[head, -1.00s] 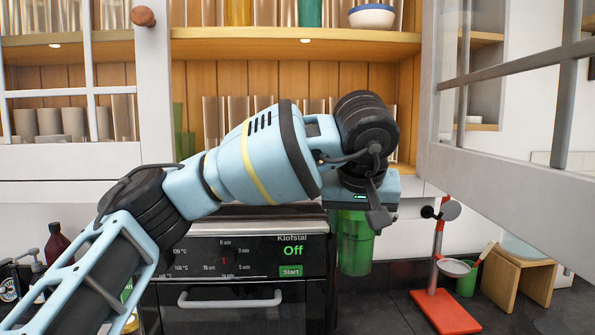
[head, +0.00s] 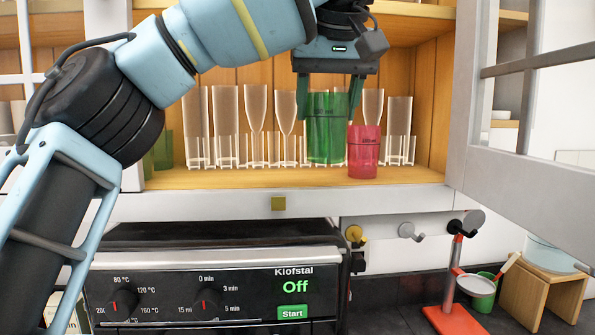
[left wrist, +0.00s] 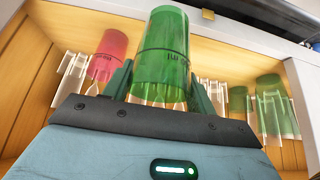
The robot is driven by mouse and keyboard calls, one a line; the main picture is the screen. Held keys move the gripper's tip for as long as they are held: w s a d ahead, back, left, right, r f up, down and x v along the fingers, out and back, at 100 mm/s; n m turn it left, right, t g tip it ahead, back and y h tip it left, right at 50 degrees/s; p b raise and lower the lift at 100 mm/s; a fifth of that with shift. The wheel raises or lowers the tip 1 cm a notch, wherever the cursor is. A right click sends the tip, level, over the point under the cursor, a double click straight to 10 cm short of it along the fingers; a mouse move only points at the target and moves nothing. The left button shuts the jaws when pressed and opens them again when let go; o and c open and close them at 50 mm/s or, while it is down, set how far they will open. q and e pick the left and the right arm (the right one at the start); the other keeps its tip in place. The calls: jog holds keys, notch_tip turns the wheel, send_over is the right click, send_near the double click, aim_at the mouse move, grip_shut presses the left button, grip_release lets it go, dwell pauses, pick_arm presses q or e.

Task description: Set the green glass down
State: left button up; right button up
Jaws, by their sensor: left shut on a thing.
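The green glass (head: 326,130) is upright between the fingers of my left gripper (head: 328,98), at the lower cabinet shelf (head: 240,180). My left gripper is shut on it from above. I cannot tell whether its base touches the shelf. In the left wrist view the green glass (left wrist: 163,55) stands out between the two fingers (left wrist: 160,92). A red glass (head: 363,152) stands on the shelf close by on the right, nearer the front edge. It also shows in the left wrist view (left wrist: 107,55). My right gripper is not in view.
Several clear glasses (head: 225,130) stand in a row behind on the shelf. Other green glasses (head: 163,150) are at the shelf's left end. An open glazed door (head: 478,100) is on the right. The shelf front left of the green glass is clear.

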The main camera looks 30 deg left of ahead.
pick_arm(q)
jog(key=shift+s+a, duration=0.1)
jog(key=shift+a, duration=0.35)
jog(key=w+a+f, duration=0.1)
jog(key=a, duration=0.4)
jog(key=w+a+f, duration=0.1)
jog(key=a+f, duration=0.1)
jog(key=a, duration=0.3)
jog(key=a+f, duration=0.1)
jog(key=a, duration=0.4)
jog(key=shift+w+f, duration=0.15)
jog(key=shift+w, duration=0.25)
jog(key=shift+d+f, duration=0.15)
jog(key=shift+f, duration=0.15)
jog(key=shift+f, duration=0.1)
jog(key=o, duration=1.1)
